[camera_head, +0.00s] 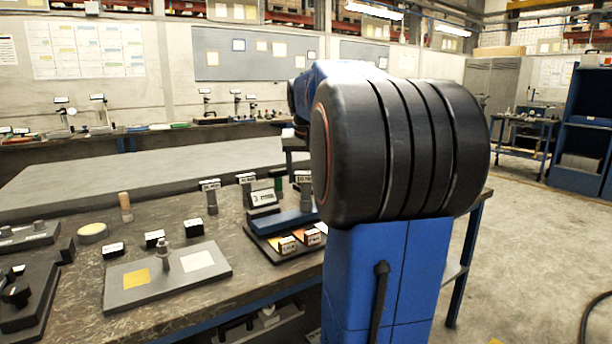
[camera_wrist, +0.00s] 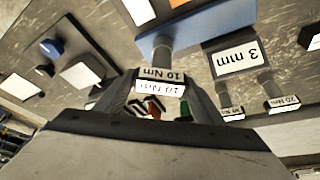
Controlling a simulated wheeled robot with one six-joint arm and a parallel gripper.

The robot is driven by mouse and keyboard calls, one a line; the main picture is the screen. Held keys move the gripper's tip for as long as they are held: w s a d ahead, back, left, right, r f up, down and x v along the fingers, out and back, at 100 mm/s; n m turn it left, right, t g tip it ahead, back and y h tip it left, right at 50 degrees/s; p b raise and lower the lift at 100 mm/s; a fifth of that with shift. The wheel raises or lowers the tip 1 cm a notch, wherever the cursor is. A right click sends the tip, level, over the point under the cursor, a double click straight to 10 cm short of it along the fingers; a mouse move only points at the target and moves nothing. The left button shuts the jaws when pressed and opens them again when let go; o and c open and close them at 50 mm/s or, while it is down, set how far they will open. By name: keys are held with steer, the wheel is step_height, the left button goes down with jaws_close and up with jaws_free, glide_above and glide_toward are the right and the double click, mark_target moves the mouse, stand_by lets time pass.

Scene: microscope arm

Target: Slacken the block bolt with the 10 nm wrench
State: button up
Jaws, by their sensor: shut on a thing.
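The 10 Nm wrench (camera_wrist: 161,86) shows in the wrist view by its white "10 Nm" label, with a grey cylindrical part (camera_wrist: 158,50) above it. My gripper (camera_wrist: 160,92) is shut on it, one finger on each side of the label. The wrench is beside a blue block (camera_wrist: 205,24). A "10 Nm" label (camera_head: 303,178) shows at the arm's left edge. A grey plate (camera_head: 215,272) carries an upright post (camera_head: 162,257) and yellow and white squares. I cannot tell which part is the block bolt.
Two other labelled tools (camera_head: 211,197) (camera_head: 247,184) stand close to the held one. A "3 mm" sign (camera_wrist: 236,60) is beside it. Dark fixtures (camera_head: 35,275) fill the bench's left end. Bare bench (camera_head: 110,325) shows along the front edge.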

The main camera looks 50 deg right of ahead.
steer(key=shift+n+y, duration=0.3)
steer(key=shift+n, duration=0.5)
steer(key=shift+n+t+y, duration=0.6)
steer(key=shift+n+y, duration=0.1)
steer(key=shift+n, duration=1.3)
steer(key=shift+n, duration=0.7)
steer(key=shift+r+m, duration=0.15)
steer(key=shift+m, duration=0.35)
steer(key=shift+r, duration=2.9)
